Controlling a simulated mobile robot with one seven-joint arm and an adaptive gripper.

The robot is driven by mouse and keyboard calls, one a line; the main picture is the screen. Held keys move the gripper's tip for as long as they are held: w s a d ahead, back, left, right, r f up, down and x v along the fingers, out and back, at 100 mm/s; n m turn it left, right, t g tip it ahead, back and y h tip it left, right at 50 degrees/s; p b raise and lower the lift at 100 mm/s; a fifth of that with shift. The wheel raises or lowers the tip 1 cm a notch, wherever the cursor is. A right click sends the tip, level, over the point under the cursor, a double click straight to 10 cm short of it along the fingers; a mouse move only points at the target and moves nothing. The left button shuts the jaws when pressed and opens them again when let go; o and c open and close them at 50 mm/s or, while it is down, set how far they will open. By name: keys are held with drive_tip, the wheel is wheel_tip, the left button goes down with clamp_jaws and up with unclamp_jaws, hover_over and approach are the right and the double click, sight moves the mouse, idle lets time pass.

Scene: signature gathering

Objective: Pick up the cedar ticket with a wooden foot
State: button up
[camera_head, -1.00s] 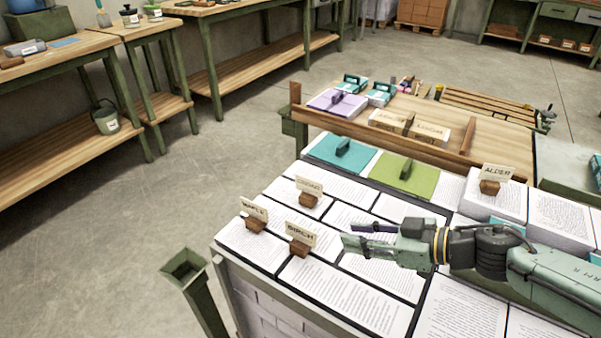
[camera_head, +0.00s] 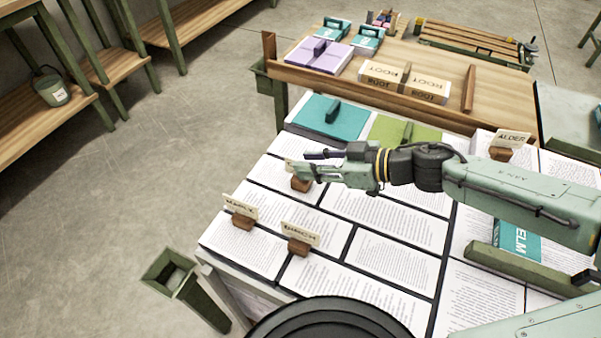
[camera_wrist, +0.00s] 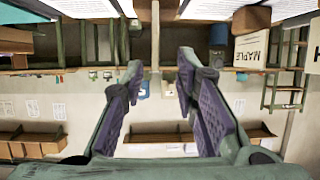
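The cedar ticket is mostly hidden behind my gripper (camera_head: 301,163) in the head view. Its brown wooden foot (camera_head: 301,184) shows just below the fingers, on a printed sheet, and its lettering is covered. In the wrist view, which is upside down, my gripper (camera_wrist: 160,64) is open, with two purple-padded fingers wide apart. A thin pale card, seen edge-on with brown wood on both sides at the top, lines up with the gap between them; it seems to be this ticket (camera_wrist: 155,35). I cannot tell whether the fingers touch it.
The maple ticket (camera_head: 240,213) and birch ticket (camera_head: 299,238) stand nearer on the sheets; maple also shows in the wrist view (camera_wrist: 252,46). The alder ticket (camera_head: 507,143) stands on a paper stack at right. Teal (camera_head: 333,116) and green (camera_head: 393,130) blocks lie behind.

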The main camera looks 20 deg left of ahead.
sight(288, 162)
drive_tip(key=p+x, duration=0.1)
drive_tip(key=x, duration=0.5)
drive_tip(key=shift+w+a+f+p, duration=0.15)
drive_tip(key=shift+w+f+p, duration=0.05)
drive_tip(key=shift+w+p, duration=0.1)
drive_tip(key=shift+c, duration=0.4)
clamp_jaws()
